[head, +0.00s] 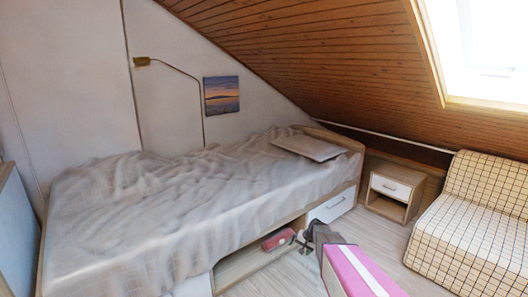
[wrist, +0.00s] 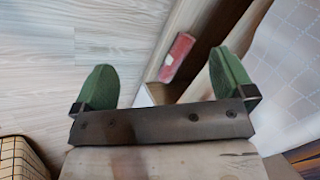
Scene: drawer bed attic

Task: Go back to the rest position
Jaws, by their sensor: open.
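My gripper (wrist: 163,85) shows in the wrist view with its two green fingers spread apart and nothing between them. In the head view my gripper (head: 303,243) is low beside the bed's open under-bed compartment, in front of the white drawer side. A red object (wrist: 177,57) lies in the compartment, beyond the fingers in the wrist view. It also shows in the head view (head: 278,240), just left of my gripper. My gripper is apart from it.
The bed (head: 150,205) with a rumpled grey cover fills the left and middle. A white drawer (head: 330,207) is under its far end. A nightstand (head: 391,188) and a checked armchair (head: 470,225) stand at the right. Wooden floor (head: 375,235) lies open between bed and chair.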

